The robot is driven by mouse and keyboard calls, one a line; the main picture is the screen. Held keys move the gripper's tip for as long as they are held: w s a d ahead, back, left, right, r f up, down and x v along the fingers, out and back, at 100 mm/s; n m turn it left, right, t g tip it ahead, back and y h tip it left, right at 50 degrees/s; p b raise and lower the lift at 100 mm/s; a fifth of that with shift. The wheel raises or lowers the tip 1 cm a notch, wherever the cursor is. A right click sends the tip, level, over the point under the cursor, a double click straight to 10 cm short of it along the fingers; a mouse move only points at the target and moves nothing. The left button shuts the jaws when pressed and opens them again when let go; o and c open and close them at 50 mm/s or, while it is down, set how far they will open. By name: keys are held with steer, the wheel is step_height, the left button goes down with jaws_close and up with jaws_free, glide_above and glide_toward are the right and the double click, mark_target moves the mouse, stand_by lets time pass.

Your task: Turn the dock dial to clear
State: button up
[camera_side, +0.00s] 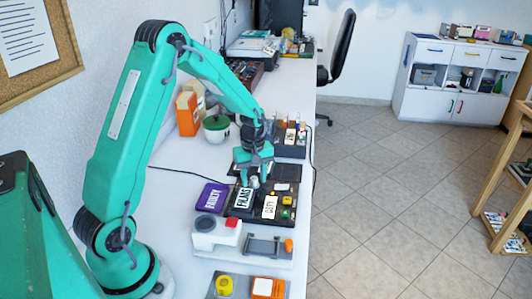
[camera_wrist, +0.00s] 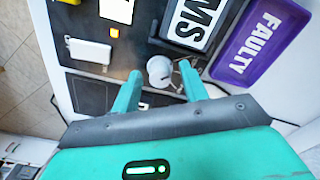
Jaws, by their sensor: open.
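The dock (camera_side: 247,212) is a dark panel on the white bench, and its dark surface also shows in the wrist view (camera_wrist: 90,95). The dial (camera_wrist: 160,70) is a round, pale knob with a small dark mark on its near side. It also shows as a small pale knob below the fingers in the side view (camera_side: 254,183). My gripper (camera_side: 252,172) is open over the dock. In the wrist view, its teal fingertips (camera_wrist: 161,76) are on either side of the dial. I cannot tell whether they touch it. No readable "clear" mark shows.
A purple tray marked FAULTY (camera_wrist: 262,38) and a FILMS label (camera_wrist: 194,22) lie close by. A white block (camera_wrist: 89,51) and a lit orange square (camera_wrist: 115,32) are left of the dial. A white device with a red button (camera_side: 217,232) stands nearer the side camera.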

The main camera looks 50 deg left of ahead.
jaws_close()
steer(key=shift+m, duration=0.4)
steer(key=m, duration=1.2)
steer(key=shift+m, duration=0.3)
steer(key=m, duration=0.4)
steer(key=shift+m, duration=0.3)
